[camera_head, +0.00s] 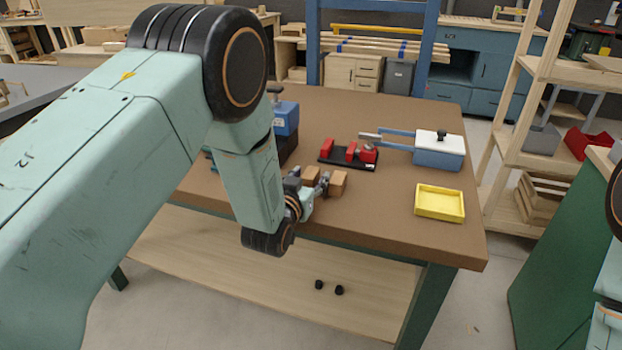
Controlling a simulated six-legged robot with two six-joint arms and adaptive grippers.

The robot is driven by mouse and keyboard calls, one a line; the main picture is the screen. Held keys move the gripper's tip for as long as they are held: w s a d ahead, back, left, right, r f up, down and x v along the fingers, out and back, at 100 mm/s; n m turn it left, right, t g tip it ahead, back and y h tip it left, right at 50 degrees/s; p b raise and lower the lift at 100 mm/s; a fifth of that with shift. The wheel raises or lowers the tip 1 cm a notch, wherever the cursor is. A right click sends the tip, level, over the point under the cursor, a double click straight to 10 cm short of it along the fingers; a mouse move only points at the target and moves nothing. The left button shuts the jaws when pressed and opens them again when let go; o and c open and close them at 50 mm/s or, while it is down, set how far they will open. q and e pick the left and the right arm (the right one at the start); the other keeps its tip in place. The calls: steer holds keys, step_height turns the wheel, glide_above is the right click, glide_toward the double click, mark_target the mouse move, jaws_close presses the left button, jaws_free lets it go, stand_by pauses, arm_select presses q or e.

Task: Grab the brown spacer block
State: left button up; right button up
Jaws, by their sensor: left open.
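Light brown block surfaces show at my left gripper (314,182), near the front edge of the brown-topped workbench. One brown block (338,183) lies just right of the fingers. Another brown block surface (311,173) shows just behind them. I cannot tell whether these are separate blocks, or which is the spacer block. My left gripper is open and low over the tabletop, close beside the blocks. My own wrist hides part of this spot, and contact cannot be made out. My right gripper is out of view.
A red clamp fixture on a black base (348,160), a blue box with a white lid (438,150) and a yellow tray (439,203) are on the workbench (385,222). A blue object (286,118) stands behind my left arm. The front right top is clear.

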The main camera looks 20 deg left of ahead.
arm_select(q)
steer(key=shift+w+f, duration=0.1)
steer(key=shift+c, duration=1.2)
steer(key=shift+a, duration=0.15)
steer(key=c, duration=0.8)
steer(key=shift+c, duration=0.5)
